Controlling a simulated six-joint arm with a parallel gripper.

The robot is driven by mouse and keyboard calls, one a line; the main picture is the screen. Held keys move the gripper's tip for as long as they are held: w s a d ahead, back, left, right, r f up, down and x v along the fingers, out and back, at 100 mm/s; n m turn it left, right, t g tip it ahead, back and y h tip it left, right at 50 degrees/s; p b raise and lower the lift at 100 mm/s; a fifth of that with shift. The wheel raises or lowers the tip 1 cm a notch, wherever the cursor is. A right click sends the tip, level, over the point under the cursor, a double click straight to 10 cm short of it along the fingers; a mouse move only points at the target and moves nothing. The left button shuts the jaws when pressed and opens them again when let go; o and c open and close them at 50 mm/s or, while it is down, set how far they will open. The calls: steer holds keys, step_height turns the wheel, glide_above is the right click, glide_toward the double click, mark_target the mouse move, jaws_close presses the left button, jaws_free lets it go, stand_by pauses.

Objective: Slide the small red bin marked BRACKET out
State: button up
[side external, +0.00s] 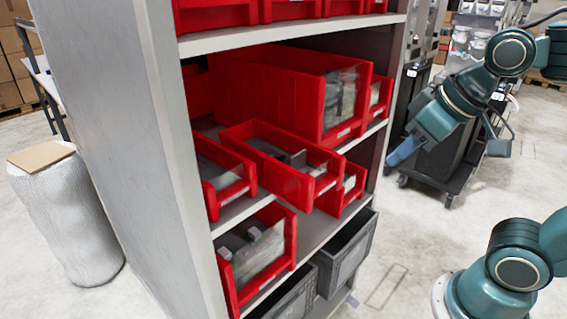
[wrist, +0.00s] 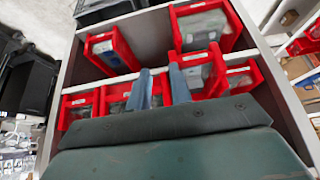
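Several red bins sit in the grey shelf unit. Their labels are too small to read, so I cannot tell which one is marked BRACKET. In the side view a small red bin (side external: 268,176) on the middle shelf juts out past its neighbours, with grey parts inside. Other small red bins are at its left (side external: 222,178) and right (side external: 352,186). My gripper (side external: 400,155) is in the air to the right of the shelf, apart from the bins. In the wrist view its two blue fingers (wrist: 161,88) are spread with nothing between them, overlapping the row of small bins (wrist: 200,72).
A large red bin (side external: 265,90) stands behind and above the jutting bin. A red bin (side external: 262,252) and dark grey crates (side external: 345,252) are lower down. The shelf's grey side panel (side external: 130,130) stands at left. Open floor lies in front at right.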

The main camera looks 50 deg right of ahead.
steer(key=w+a+r+t, duration=0.1)
steer(key=w+a+r, duration=0.1)
steer(key=w, duration=0.4)
steer(key=w+a+r, duration=0.2)
steer(key=w+a, duration=0.1)
steer(key=w, duration=0.4)
steer(key=t, duration=0.2)
glide_toward(213, 142)
steer(key=v, duration=0.2)
steer(key=shift+s+r, duration=0.15)
steer(key=shift+r, duration=0.1)
steer(key=shift+d, duration=0.1)
steer(key=shift+f, duration=0.1)
steer(key=shift+x, duration=5.95)
jaws_close()
